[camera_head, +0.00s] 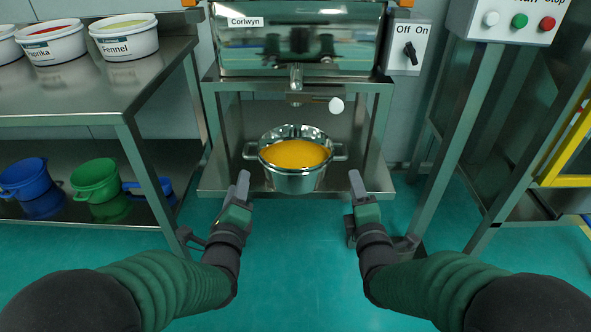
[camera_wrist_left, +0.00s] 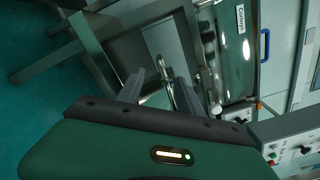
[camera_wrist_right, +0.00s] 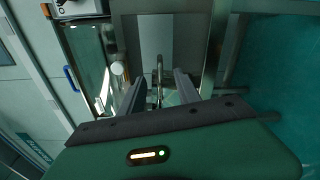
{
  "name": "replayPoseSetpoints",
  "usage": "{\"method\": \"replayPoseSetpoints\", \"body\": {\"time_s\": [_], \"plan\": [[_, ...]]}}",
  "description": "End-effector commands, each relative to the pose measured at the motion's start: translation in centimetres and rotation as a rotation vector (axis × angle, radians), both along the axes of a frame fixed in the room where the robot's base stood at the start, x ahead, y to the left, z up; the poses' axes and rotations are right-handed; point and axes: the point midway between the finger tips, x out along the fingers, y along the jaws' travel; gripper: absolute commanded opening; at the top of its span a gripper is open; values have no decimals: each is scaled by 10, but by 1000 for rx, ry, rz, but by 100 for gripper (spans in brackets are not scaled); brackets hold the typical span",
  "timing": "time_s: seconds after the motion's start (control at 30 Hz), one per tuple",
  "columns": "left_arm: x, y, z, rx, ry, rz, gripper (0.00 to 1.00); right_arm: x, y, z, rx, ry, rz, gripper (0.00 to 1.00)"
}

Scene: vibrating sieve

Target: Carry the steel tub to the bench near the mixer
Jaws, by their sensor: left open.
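The steel tub (camera_head: 293,183) stands upright on the low steel shelf under the machine labelled Corlwyn. It holds an orange-yellow material and has a handle on each side. My left gripper (camera_head: 242,180) is in front of the tub's left handle, open and apart from it. My right gripper (camera_head: 356,180) is in front of the right handle, also apart from it. In the right wrist view the right gripper's fingers (camera_wrist_right: 158,88) are spread with nothing clamped between them. In the left wrist view the left gripper's fingers (camera_wrist_left: 158,88) are also spread. I cannot tell which machine is the mixer.
The Corlwyn machine (camera_head: 300,40) has a spout and a white-knobbed lever (camera_head: 336,105) above the tub. A steel bench (camera_head: 100,95) at left carries labelled white tubs, with blue and green buckets below. A steel frame with a button box (camera_head: 510,20) stands at right. Floor is clear between my arms.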

Motion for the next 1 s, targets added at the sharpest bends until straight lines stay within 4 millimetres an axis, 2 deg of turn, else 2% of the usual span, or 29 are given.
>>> {"method": "replayPoseSetpoints", "body": {"time_s": [0.13, 0.23, 0.8, 1.0], "plan": [[7, 0, 0, -1, 0, 0, 43, 7, 0, 0, 1, 1, 0, 39], [21, 0, -1, -1, 1, 1, 43, 21, 1, -1, 1, 1, 0, 39], [134, -1, -1, -2, 1, 0, 43, 134, 8, -3, 3, 1, 0, 39], [161, -1, 0, -3, 1, -1, 43, 161, 10, -3, 2, 0, 0, 39]]}}
